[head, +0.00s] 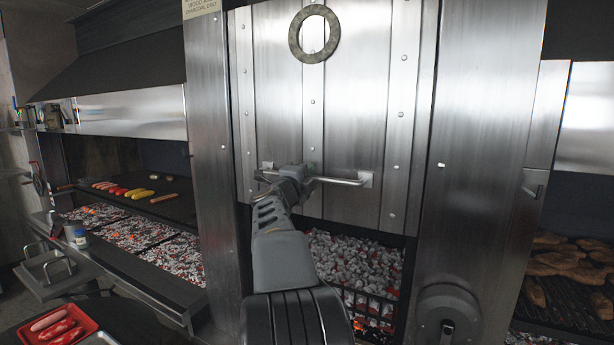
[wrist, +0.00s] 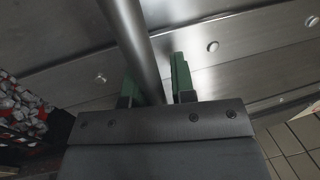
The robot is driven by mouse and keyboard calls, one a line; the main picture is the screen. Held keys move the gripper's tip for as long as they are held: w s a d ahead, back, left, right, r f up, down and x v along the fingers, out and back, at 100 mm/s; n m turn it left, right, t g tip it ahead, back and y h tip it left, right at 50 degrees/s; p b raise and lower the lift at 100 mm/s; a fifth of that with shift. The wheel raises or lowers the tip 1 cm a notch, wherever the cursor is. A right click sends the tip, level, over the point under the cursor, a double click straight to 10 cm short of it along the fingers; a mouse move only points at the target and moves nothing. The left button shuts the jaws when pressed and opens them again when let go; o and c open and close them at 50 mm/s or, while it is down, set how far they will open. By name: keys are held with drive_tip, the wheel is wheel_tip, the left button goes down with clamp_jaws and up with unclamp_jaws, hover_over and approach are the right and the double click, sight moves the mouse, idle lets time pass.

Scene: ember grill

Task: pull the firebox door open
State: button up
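The firebox door (head: 350,110) is a tall riveted steel panel in the middle of the head view. A horizontal bar handle (head: 343,181) runs across its lower part. My gripper (head: 292,172) is at the left part of this handle. In the wrist view the round bar (wrist: 135,40) passes between my two green-padded fingers (wrist: 155,85). A narrow gap shows between the bar and the right finger, so the gripper is around the bar and not clamped on it. The far side of the bar is hidden.
Glowing coals (head: 355,265) show below the door's lower edge, behind a black grate. A dark round wheel (head: 448,312) sits on the steel frame at lower right. A red tray (head: 60,334) is at lower left.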

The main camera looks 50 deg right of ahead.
drive_tip(key=o, duration=0.3)
drive_tip(key=shift+f, duration=0.1)
drive_tip(key=b+v, duration=0.5)
drive_tip(key=v, duration=0.8)
drive_tip(key=shift+a, duration=0.45)
